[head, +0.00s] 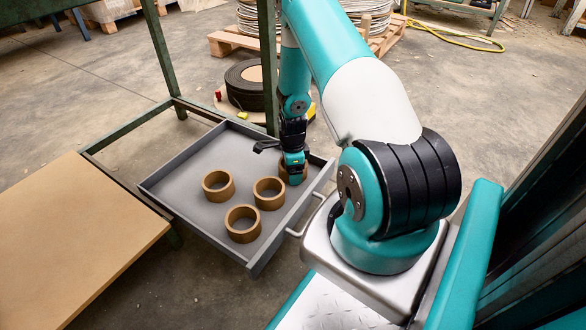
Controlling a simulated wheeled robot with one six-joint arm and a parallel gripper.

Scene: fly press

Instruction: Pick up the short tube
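Three short brown tubes stand on end in an open grey drawer: one at the back left (207,193), one in the middle (270,203) and one at the front (242,235). Another short tube (283,175) is at the drawer's right side, mostly hidden behind my gripper (294,176). My gripper points down right at this tube, its tip overlapping the tube in the picture. I cannot tell whether the fingers are around it, touching it or just above it. The finger opening is hidden.
The grey drawer (165,178) has low walls and a handle (312,218) at its front right. A green metal frame (160,50) rises behind it. A tan board (75,240) lies at the left. A dark coil (245,85) and pallet (228,45) stand behind.

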